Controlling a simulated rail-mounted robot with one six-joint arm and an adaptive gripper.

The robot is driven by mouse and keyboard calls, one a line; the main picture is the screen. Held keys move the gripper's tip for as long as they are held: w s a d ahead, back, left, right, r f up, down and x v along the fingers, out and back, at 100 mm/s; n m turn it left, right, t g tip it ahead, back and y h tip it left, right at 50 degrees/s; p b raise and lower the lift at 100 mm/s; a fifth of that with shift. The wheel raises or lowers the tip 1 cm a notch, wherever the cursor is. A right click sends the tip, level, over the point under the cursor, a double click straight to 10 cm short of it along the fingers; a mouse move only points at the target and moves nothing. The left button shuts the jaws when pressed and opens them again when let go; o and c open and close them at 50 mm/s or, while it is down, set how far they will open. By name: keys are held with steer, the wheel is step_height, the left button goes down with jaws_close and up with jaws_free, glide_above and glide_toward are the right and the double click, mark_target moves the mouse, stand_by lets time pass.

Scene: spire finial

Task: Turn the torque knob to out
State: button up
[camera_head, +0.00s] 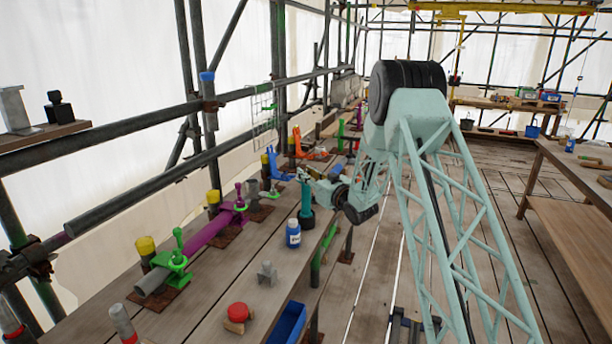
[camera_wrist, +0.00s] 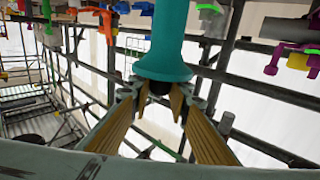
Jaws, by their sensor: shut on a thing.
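A teal cylindrical tool (camera_head: 306,198) with a darker base stands upright at the bench's right edge in the head view. In the wrist view the tool (camera_wrist: 166,40) comes down from the top and flares into a wide collar. A short black end (camera_wrist: 159,86) shows below the collar. My gripper (camera_wrist: 158,90) has its yellow fingers closed in on this black end, just under the collar. I cannot make out any markings or the knob's setting.
A blue-and-white bottle (camera_head: 293,234) stands close by on the bench. A grey block (camera_head: 267,273), a red-topped piece (camera_head: 237,313) and a blue bin (camera_head: 287,324) are nearer. Scaffold poles run behind.

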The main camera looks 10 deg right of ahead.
steer(key=shift+a+f+m+t+h+b, duration=0.1)
steer(key=shift+m+t+h+b, duration=0.2)
steer(key=shift+m+h+b, duration=0.5)
steer(key=m+h+b, duration=0.1)
steer(key=h+b, duration=0.1)
steer(key=m+h+b, duration=0.2)
steer(key=h, duration=0.1)
steer(key=shift+t, duration=0.3)
steer(key=shift+m+g+h+b, duration=0.2)
steer(key=shift+m+h+b, duration=0.25)
steer(key=shift+m+h, duration=0.65)
steer(key=shift+m+g+h+b, duration=0.2)
steer(key=shift+m+h+b, duration=0.25)
steer(key=shift+h, duration=1.15)
steer(key=shift+m+g+h+p, duration=0.75)
steer(key=shift+m+h, duration=0.5)
steer(key=shift+h, duration=0.45)
steer(key=shift+r+m+g+h+p, duration=0.2)
steer(key=shift+m+g+h+p, duration=1.1)
steer(key=shift+h, duration=0.5)
steer(key=shift+m+g+h+p, duration=1.05)
steer(key=shift+m+g+h, duration=0.2)
steer(key=shift+g, duration=0.3)
steer(key=shift+m+g+h+p, duration=0.95)
steer(key=shift+m+g, duration=0.5)
steer(key=shift+g, duration=0.45)
